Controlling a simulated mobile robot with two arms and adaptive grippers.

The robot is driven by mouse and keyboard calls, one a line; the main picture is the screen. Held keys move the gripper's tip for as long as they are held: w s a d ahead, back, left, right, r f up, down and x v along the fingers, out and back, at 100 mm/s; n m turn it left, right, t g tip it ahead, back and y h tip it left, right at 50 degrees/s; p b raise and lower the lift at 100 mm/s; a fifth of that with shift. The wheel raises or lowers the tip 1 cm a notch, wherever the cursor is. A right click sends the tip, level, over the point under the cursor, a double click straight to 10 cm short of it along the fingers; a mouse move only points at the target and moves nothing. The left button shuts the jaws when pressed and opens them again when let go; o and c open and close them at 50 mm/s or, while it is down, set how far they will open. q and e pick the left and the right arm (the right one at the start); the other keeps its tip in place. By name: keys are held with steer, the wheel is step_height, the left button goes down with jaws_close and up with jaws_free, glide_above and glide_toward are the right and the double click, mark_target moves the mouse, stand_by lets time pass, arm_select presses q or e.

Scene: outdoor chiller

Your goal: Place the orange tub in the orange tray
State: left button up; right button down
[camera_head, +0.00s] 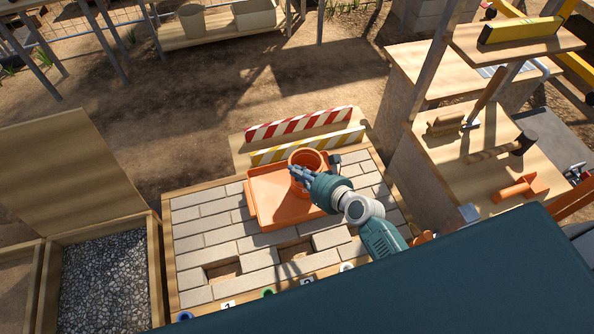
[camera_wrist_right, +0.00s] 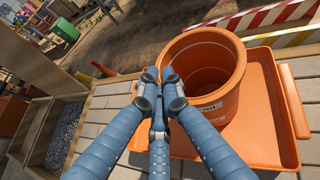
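The orange tub (camera_head: 313,158) stands upright inside the orange tray (camera_head: 268,200) on the brick-topped table. In the right wrist view the tub (camera_wrist_right: 221,75) is open and empty, and the tray (camera_wrist_right: 270,140) extends around it. My right gripper (camera_head: 298,173) is at the left side of the tub. My left gripper is not in view.
Red-and-white (camera_head: 299,123) and yellow-and-white (camera_head: 308,145) striped barriers stand behind the tray. The brick surface (camera_head: 205,240) left of the tray is clear. A gravel bin (camera_head: 105,280) is further left. A wooden bench (camera_head: 480,165) with tools is at right.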

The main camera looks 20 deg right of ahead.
steer(key=c, duration=1.9)
jaws_free()
steer(key=shift+f, duration=0.1)
steer(key=shift+c, duration=0.2)
steer(key=v, duration=1.2)
